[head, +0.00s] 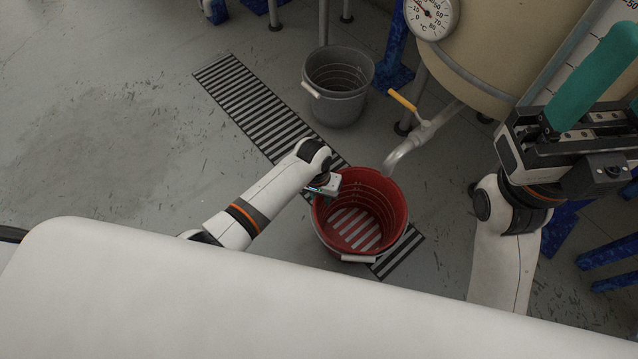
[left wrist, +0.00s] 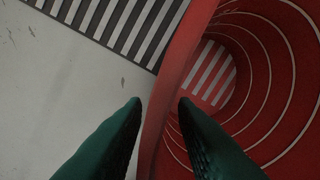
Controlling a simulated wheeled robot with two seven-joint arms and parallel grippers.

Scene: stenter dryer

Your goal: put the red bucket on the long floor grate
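The red bucket (head: 397,205) stands upright over the near end of the long floor grate (head: 245,100), which shows beyond it on both sides. Pale stripes show at the bucket's bottom; I cannot tell its exact contact below. In the left wrist view the bucket's red wall (left wrist: 275,70) fills the right, with the grate (left wrist: 115,25) at upper left. My left gripper (head: 325,188) is at the bucket's left rim. Its two green fingers (left wrist: 161,103) are apart on either side of the wall, with a small gap. My right gripper (head: 602,95) is raised at right, fingers apart, empty.
A grey bucket (head: 338,105) stands beside the grate, behind the red one. A beige tank (head: 500,50) with a dial (head: 430,15) and a yellow-handled tap (head: 415,135) stands at upper right. A white surface (head: 200,300) crosses the front. The floor at left is clear.

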